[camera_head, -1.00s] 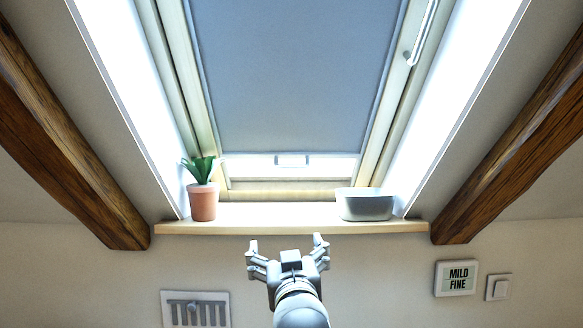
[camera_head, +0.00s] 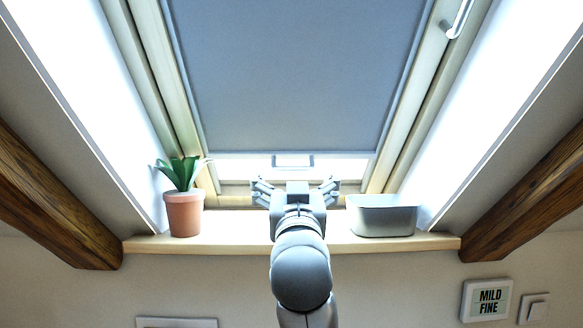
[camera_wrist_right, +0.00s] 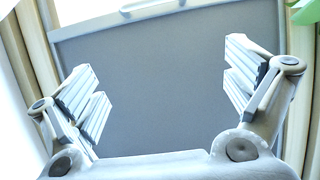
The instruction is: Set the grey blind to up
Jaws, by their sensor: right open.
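The grey blind (camera_head: 290,75) covers most of the slanted roof window, with a bright strip of glass below its lower edge. A small pale handle (camera_head: 293,161) sits at the middle of that lower edge. My right gripper (camera_head: 296,184) is open and empty, just below the handle in the head view and apart from it as far as I can tell. In the right wrist view the open fingers (camera_wrist_right: 160,88) frame the grey blind (camera_wrist_right: 165,90), and the handle bar (camera_wrist_right: 150,8) shows at the top. My left gripper is not in view.
A potted plant (camera_head: 184,212) stands on the wooden sill (camera_head: 240,243) left of my right arm. A metal tub (camera_head: 382,216) stands on the sill to the right. Wooden beams (camera_head: 50,205) flank the window. A small sign (camera_head: 487,299) hangs at lower right.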

